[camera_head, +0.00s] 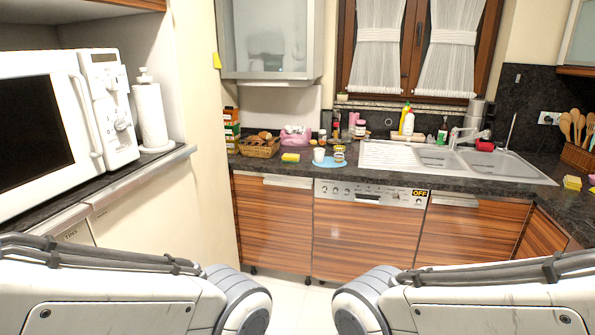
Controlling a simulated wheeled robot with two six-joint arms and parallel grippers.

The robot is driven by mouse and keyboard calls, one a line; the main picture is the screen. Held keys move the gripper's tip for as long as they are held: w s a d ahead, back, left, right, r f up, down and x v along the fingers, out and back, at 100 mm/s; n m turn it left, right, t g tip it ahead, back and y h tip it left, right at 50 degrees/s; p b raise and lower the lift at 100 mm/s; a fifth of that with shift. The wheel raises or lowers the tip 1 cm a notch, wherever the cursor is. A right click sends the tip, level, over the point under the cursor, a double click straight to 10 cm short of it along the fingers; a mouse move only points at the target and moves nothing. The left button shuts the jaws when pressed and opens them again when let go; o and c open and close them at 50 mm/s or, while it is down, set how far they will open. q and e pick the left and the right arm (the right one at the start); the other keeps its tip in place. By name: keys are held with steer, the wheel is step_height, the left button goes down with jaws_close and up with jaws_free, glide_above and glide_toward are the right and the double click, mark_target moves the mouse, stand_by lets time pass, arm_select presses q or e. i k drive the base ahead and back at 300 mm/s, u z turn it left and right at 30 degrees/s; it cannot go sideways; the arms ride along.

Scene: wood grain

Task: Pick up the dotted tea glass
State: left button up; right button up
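A small white cup (319,154) stands on the dark counter near its front edge, above the dishwasher. A small patterned glass or jar (339,153) stands just to its right, on or beside a light blue round mat (328,163). At this size I cannot tell whether either one is the dotted tea glass. Both stand upright and nothing grips them. Only the links of my two arms show, at the bottom left and bottom right. Both grippers are out of view, well away from the counter as far as I can see.
A microwave (40,125) stands on the left counter. A pale wall panel (195,90) separates the counters. Some floor shows below the cabinets.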

mark_target(340, 150)
steer(key=u, duration=0.3)
steer(key=i, duration=2.1)
steer(key=z, duration=0.55)
steer(key=i, duration=1.85)
steer(key=z, duration=0.55)
